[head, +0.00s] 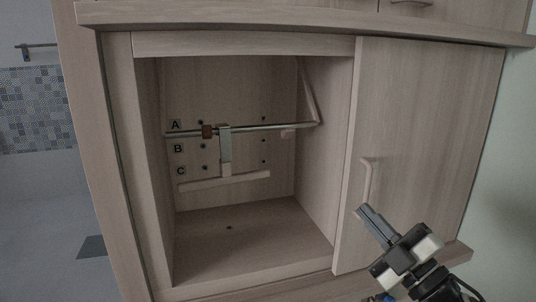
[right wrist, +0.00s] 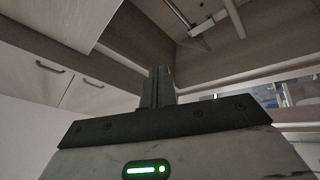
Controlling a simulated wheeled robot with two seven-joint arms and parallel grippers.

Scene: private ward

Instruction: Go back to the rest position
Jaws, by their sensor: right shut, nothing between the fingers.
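My right gripper (head: 364,209) is in the lower right of the head view, in front of the wooden cabinet door (head: 425,130) and just below its vertical handle (head: 367,183). Its fingers are together with nothing between them. I cannot tell from the picture whether the fingertips touch the door. The closed fingers also show at the middle of the right wrist view (right wrist: 158,72), pointing up toward the cabinet. My left gripper is not in view.
The cabinet's left compartment (head: 250,222) is open. Inside, a metal rod (head: 265,128) carries a brown block and a pale hanging T-shaped piece (head: 225,150), near labels A, B and C. A ledge (head: 300,18) juts above. Tiled wall (head: 35,110) and floor lie left.

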